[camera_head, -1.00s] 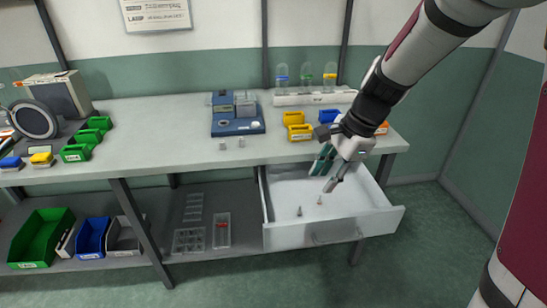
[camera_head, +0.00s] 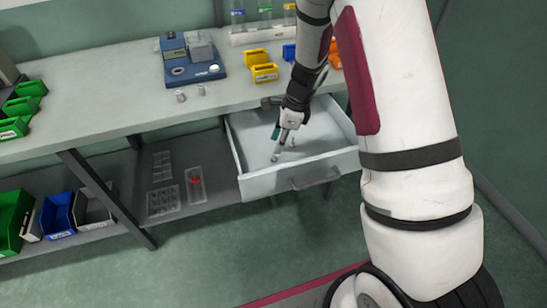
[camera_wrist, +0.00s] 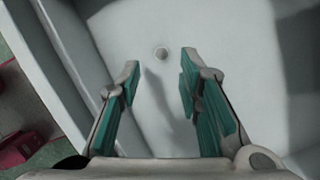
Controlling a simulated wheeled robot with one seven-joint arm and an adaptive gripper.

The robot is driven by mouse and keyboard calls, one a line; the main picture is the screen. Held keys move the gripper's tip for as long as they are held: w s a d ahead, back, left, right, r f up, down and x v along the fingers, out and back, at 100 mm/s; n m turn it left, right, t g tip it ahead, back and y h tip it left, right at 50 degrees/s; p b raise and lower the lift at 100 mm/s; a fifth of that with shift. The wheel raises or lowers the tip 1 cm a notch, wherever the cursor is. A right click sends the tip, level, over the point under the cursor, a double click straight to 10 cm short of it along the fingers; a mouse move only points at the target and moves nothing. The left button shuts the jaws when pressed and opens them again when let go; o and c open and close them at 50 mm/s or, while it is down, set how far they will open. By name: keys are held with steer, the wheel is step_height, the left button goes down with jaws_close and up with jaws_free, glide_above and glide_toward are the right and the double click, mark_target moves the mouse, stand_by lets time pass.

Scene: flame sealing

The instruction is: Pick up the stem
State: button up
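A small grey stem (camera_wrist: 161,54) stands on the white drawer floor in the wrist view, seen almost end-on. It lies just past the fingertips, in line with the gap between them. My gripper (camera_wrist: 160,76) is open, its teal-padded fingers apart with nothing between them. In the head view my gripper (camera_head: 277,146) points down inside the open drawer (camera_head: 315,172). A small grey piece (camera_head: 275,158) shows right by the fingertips, and I cannot make out its shape there. Part of the drawer floor is hidden behind my gripper.
The drawer's wall (camera_wrist: 62,65) runs along the left of the wrist view. The table (camera_head: 120,112) stands above the drawer, with a blue device (camera_head: 190,62), two small grey pieces and yellow bins (camera_head: 262,68). Clear trays (camera_head: 162,200) lie on the lower shelf.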

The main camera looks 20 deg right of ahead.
mark_target(274, 156)
steer(key=shift+x, duration=3.05)
steer(key=shift+w, duration=0.15)
steer(key=c, duration=0.6)
